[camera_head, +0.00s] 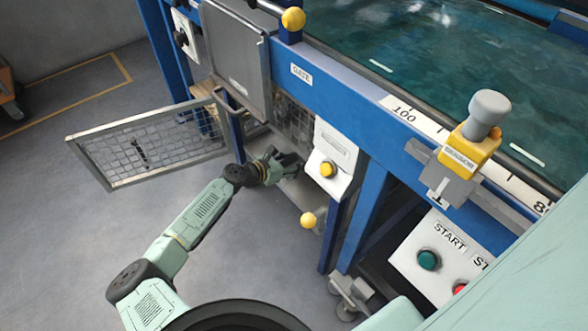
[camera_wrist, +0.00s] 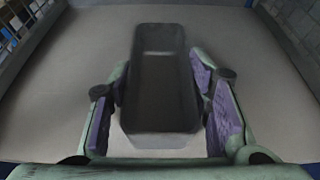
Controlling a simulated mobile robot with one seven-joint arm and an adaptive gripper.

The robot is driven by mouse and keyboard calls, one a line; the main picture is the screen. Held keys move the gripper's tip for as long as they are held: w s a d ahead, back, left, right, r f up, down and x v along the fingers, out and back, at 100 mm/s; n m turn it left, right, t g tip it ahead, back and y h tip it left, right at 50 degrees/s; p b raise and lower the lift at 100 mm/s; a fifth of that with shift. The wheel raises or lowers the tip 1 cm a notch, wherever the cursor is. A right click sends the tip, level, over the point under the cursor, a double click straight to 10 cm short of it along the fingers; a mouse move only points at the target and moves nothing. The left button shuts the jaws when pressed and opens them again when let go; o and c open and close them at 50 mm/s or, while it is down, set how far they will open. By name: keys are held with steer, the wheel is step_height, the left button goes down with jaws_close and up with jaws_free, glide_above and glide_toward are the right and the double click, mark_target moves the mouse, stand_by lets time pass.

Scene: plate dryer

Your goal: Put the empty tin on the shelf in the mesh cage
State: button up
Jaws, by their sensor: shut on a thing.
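The tin (camera_wrist: 160,100) is a long, dark grey, open-topped box with nothing visible inside. In the wrist view it lies lengthwise between the purple finger pads of my gripper (camera_wrist: 163,108), which is shut on it. In the head view my gripper (camera_head: 284,166) is at the open front of the mesh cage (camera_head: 292,122), under the blue frame; the tin is not clear there. The pale shelf (camera_wrist: 62,118) spreads below and around the tin in the wrist view. I cannot tell whether the tin touches it.
The cage's mesh door (camera_head: 150,148) stands swung open to the left of my arm. A white box with a yellow button (camera_head: 328,169) and a blue post are close to the right of my gripper. Mesh walls (camera_wrist: 298,30) flank the shelf.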

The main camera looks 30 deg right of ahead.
steer(key=shift+f, duration=1.6)
steer(key=shift+f+b, duration=0.2)
steer(key=shift+b, duration=0.15)
steer(key=o, duration=1.2)
steer(key=shift+o, duration=0.2)
steer(key=shift+r, duration=0.15)
steer(key=shift+r+p, duration=0.2)
steer(key=shift+p, duration=0.2)
steer(key=v, duration=1.2)
steer(key=shift+f, duration=0.15)
